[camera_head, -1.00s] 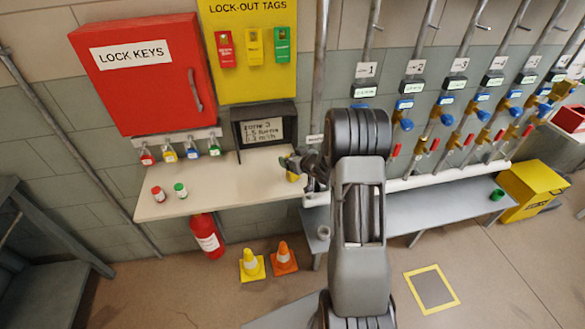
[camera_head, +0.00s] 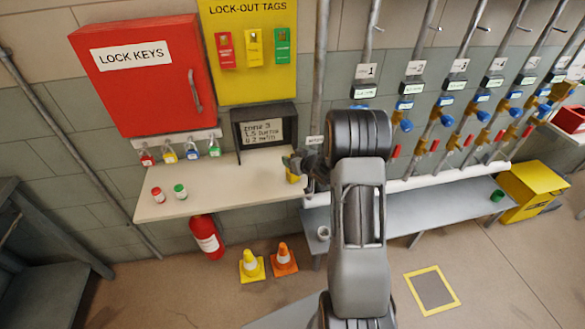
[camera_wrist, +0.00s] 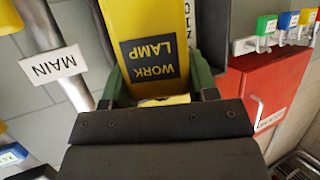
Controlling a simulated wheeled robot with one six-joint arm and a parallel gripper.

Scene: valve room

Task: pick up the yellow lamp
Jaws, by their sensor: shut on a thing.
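The yellow lamp (camera_wrist: 152,22) fills the top middle of the wrist view, with a dark label reading "WORK LAMP" upside down in that view. My gripper (camera_wrist: 156,84) has its green fingers on both sides of the lamp and is shut on it. In the head view a small yellow part of the lamp (camera_head: 293,178) shows below my gripper (camera_head: 297,163), over the right end of the shelf. My arm hides much of the gripper there, and I cannot tell whether the lamp touches the shelf.
The shelf (camera_head: 225,185) holds a red-topped jar (camera_head: 158,195), a green-topped jar (camera_head: 180,191) and a display box (camera_head: 264,127). Several padlocks hang below the red key cabinet (camera_head: 140,75). Pipes with valves stand at right, above a grey bench (camera_head: 425,207).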

